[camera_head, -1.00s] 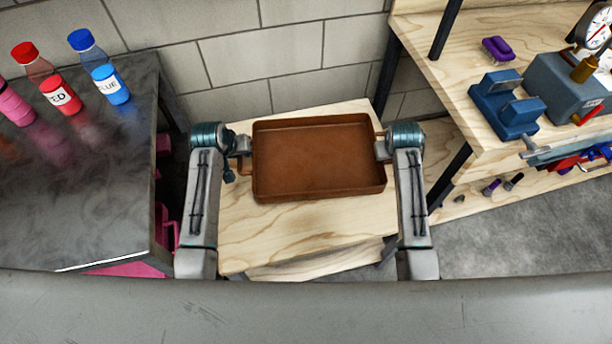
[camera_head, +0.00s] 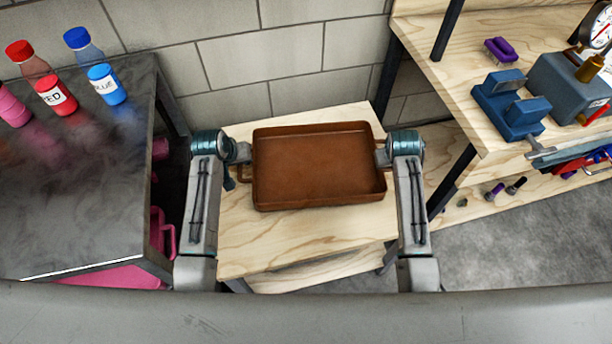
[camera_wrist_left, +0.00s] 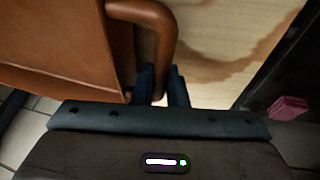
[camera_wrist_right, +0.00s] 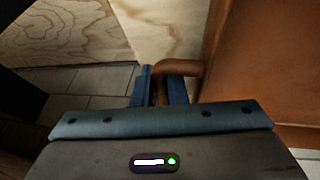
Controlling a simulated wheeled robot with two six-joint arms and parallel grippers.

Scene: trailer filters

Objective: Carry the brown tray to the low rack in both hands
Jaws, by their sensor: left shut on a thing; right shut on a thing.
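The brown tray (camera_head: 318,165) is empty and looks roughly level, over the low wooden rack (camera_head: 300,237) in the head view. I cannot tell whether it touches the rack's top. My left gripper (camera_head: 243,160) is shut on the tray's left handle; in the left wrist view the fingers (camera_wrist_left: 160,85) close around the brown handle (camera_wrist_left: 160,40). My right gripper (camera_head: 382,155) is shut on the right handle; in the right wrist view the fingers (camera_wrist_right: 160,90) pinch that handle (camera_wrist_right: 180,67).
A dark table (camera_head: 80,185) with red and blue bottles (camera_head: 105,83) stands on the left. A wooden bench (camera_head: 455,85) with a blue vise (camera_head: 508,105) and a purple brush (camera_head: 500,50) stands on the right. A block wall (camera_head: 270,60) is behind the rack.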

